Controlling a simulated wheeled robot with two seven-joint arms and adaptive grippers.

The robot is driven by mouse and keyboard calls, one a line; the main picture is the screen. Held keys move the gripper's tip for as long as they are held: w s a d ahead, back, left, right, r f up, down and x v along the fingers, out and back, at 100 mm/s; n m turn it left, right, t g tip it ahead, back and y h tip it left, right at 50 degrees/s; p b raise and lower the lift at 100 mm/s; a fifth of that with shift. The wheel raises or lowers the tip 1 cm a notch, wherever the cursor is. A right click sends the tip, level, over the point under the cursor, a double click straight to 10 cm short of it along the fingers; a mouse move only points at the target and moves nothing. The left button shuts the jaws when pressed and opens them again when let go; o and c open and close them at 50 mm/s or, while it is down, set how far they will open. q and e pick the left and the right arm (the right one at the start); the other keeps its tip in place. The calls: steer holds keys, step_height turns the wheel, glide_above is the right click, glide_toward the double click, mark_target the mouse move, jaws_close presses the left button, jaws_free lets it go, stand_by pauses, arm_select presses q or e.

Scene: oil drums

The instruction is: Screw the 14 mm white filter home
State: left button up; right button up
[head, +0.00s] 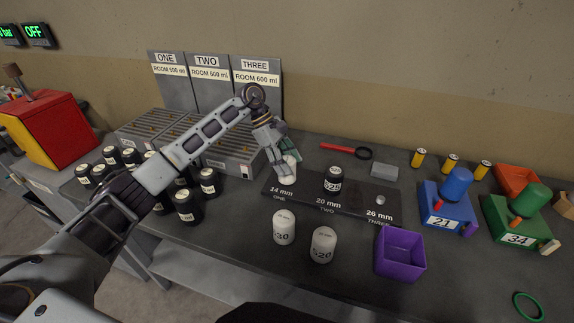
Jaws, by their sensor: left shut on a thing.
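A dark plate (305,197) on the bench has three places, marked 14 mm ONE, 20 mm TWO and 26 mm THREE. My left gripper (284,168) reaches down over the 14 mm place and is shut on a white filter (291,162). The fingers hide much of this filter, and I cannot tell how far it is screwed on. The 26 mm place shows a bare metal stud (381,199). My right gripper is not in view.
Two white filters (284,227) (323,245) and a purple bin (400,254) stand in front of the plate. Several black filters (188,206) stand at left. A red-handled strap wrench (345,150) and a grey block (384,171) lie behind. Blue (447,205) and green (517,222) units stand right.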

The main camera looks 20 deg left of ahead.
arm_select(q)
steer(key=shift+m+g+b, duration=0.4)
steer(key=shift+m+b, duration=0.1)
steer(key=shift+m, duration=0.3)
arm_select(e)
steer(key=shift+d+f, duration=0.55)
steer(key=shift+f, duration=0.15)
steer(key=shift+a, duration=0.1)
arm_select(q)
steer(key=shift+m, duration=0.3)
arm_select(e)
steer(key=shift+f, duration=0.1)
arm_select(q)
steer(key=shift+f+m+g+y+b, duration=0.1)
steer(key=shift+m+g+y+b, duration=0.6)
steer(key=shift+m+g+b, duration=0.9)
steer(key=shift+a+m+t, duration=0.1)
steer(key=shift+m+t, duration=0.2)
steer(key=shift+m, duration=0.6)
steer(key=shift+m+y+p, duration=0.3)
steer(key=shift+y+p, duration=0.1)
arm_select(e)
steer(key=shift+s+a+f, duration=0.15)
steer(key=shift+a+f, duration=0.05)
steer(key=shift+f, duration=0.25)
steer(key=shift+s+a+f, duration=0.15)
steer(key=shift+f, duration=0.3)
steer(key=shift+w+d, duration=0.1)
